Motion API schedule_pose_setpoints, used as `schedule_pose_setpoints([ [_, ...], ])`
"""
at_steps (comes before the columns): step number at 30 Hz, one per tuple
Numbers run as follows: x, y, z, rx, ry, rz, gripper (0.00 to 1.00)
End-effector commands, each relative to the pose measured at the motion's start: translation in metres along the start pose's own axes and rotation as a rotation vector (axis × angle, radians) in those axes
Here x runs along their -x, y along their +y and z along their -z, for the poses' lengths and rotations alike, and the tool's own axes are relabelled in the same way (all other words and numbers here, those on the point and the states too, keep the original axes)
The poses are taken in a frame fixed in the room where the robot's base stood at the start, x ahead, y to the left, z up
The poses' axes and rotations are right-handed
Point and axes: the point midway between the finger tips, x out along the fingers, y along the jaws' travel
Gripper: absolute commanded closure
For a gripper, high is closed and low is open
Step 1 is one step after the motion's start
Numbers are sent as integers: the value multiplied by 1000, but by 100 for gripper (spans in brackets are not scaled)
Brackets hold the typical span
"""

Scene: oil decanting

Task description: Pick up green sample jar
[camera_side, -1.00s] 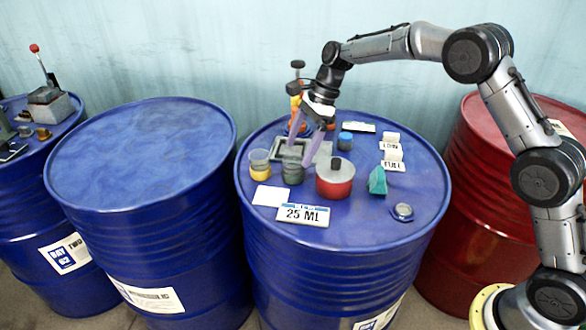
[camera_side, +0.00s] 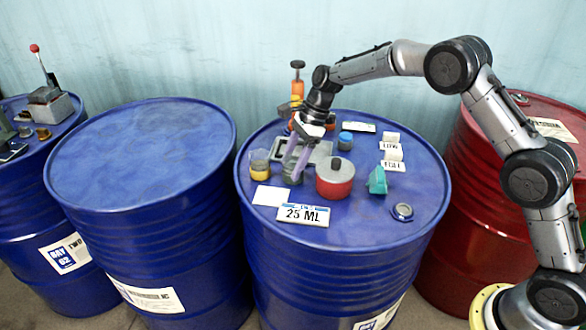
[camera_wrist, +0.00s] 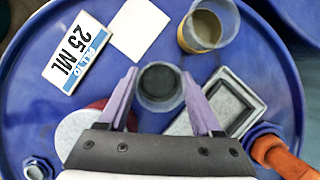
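The green sample jar (camera_side: 291,177) is a small, dark grey-green clear jar standing on the blue drum, between a yellow-filled jar (camera_side: 260,172) and a red pot with a grey lid (camera_side: 335,180). In the wrist view the jar (camera_wrist: 160,84) sits upright between the two purple fingers. My gripper (camera_side: 292,170) is lowered over it, with one finger on each side; it also shows in the wrist view (camera_wrist: 159,72). The fingers look open and very close to the jar's sides. I cannot tell whether they touch it.
A grey rectangular tray (camera_side: 323,149) lies behind the jar, and an orange-handled tool (camera_side: 297,88) stands at the back. A blue-capped jar (camera_side: 345,141), a teal block (camera_side: 376,181) and a "25 ML" sign (camera_side: 303,215) are nearby.

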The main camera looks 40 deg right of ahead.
Motion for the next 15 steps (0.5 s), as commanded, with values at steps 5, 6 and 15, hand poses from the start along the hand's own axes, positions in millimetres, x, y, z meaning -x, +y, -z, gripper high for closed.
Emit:
schedule_pose_setpoints([
  [5, 0, 0, 0, 0, 0, 0, 77],
  [6, 0, 0, 0, 0, 0, 0, 85],
  [15, 1, 0, -1, 1, -1, 2, 98],
])
